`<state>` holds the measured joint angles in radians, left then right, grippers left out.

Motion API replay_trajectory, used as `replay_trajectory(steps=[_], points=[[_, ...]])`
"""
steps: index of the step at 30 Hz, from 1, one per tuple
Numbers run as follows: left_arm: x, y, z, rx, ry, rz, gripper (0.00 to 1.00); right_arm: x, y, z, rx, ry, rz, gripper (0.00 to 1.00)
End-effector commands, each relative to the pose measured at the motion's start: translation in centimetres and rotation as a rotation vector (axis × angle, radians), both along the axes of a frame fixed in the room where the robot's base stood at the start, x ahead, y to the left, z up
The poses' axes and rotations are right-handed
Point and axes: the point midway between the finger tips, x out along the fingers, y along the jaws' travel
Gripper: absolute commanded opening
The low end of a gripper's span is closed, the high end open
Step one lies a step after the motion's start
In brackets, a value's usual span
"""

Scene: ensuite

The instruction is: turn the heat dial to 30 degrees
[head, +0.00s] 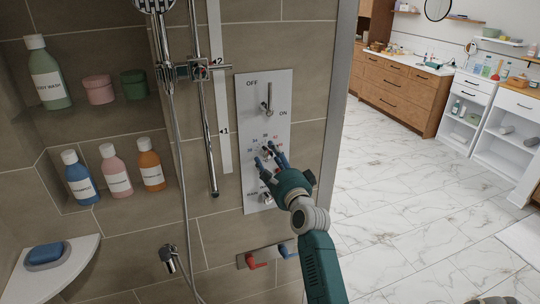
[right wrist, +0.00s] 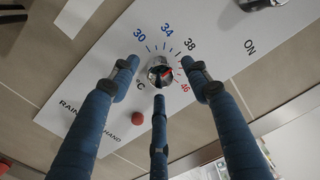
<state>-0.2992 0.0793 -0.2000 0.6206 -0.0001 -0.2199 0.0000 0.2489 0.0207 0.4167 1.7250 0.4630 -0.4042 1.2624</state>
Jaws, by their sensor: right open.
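The heat dial (right wrist: 160,72) is a small round chrome and black knob on the white shower panel (right wrist: 112,60). Its scale has blue 30 and 34, a dark 38 and a red 46. A red mark on the knob points right, to the 38–46 side, away from 30. My right gripper (right wrist: 160,88) is open, its blue fingers spread around the dial with gaps visible. In the head view the right gripper (head: 271,157) covers part of the dial and scale. Contact with the dial cannot be told.
Above the dial is an OFF/ON lever (head: 267,104); a lower knob (head: 267,198) is near my wrist. Red (head: 256,262) and blue (head: 287,251) handles sit below the panel. A shower rail (head: 205,110) stands left. Shelves hold bottles. Open floor lies right.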

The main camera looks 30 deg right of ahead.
Motion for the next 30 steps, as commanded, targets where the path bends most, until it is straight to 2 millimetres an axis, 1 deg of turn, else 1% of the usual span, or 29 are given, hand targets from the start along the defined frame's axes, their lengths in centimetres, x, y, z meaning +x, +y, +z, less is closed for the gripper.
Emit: replay_trajectory(steps=[3, 10, 11, 15, 17, 18, 25, 30], points=[[0.01, -0.03, 0.12, 0.0, 0.0, 0.0, 0.4, 0.5, -0.18, 0.1, -0.001, -0.001, -0.001, 0.47], [0.01, -0.02, 0.09, 0.0, 0.0, 0.0, 0.4, 0.54, -0.17, 0.03, -0.001, -0.001, -0.001, 0.47], [0.01, -0.02, 0.09, 0.0, 0.0, 0.0, 0.4, 0.53, -0.17, 0.03, -0.001, -0.001, -0.001, 0.45], [0.0, -0.02, 0.09, 0.0, 0.0, 0.0, 0.4, 0.52, -0.17, 0.02, -0.001, -0.001, -0.001, 0.17], [-0.01, -0.02, 0.09, 0.0, 0.0, 0.0, 0.4, 0.52, -0.18, 0.02, -0.001, -0.001, -0.001, 0.05], [0.0, -0.02, 0.09, 0.0, 0.0, 0.0, 0.4, 0.52, -0.18, 0.02, -0.001, -0.001, -0.001, 0.02], [-0.04, -0.01, 0.14, 0.0, 0.0, 0.0, 0.4, 0.51, -0.2, 0.03, -0.017, 0.004, -0.001, 0.02], [-0.05, 0.0, 0.31, 0.0, 0.001, 0.0, 0.4, 0.52, -0.2, 0.04, -0.073, 0.018, -0.001, 0.02]])
